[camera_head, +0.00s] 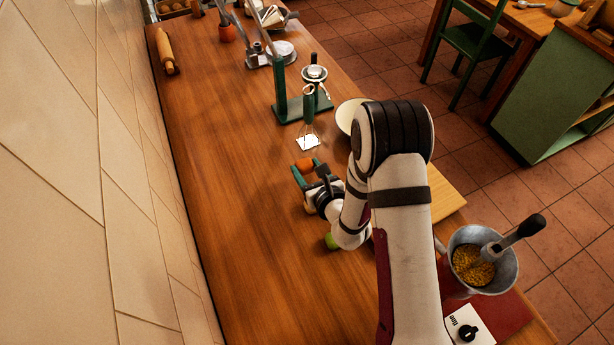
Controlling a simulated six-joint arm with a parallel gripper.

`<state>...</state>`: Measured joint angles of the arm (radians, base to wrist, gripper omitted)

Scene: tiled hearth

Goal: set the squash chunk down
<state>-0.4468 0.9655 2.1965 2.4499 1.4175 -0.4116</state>
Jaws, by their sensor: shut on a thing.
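The squash chunk (304,164) is a small orange lump at the end of my gripper (308,172). My gripper is shut on it, with green-edged fingers beside the chunk. My arm comes in from the lower right and hides part of the gripper. The chunk is over the wooden counter (225,180), just below a small white-footed utensil. I cannot tell whether the chunk touches the counter.
A white plate (346,114) and a pale board (447,196) are partly hidden behind my arm. A green stand (282,100) is beyond the chunk. A green item (331,241) lies nearer, and a metal pot (460,238) stands right. The counter's left is clear.

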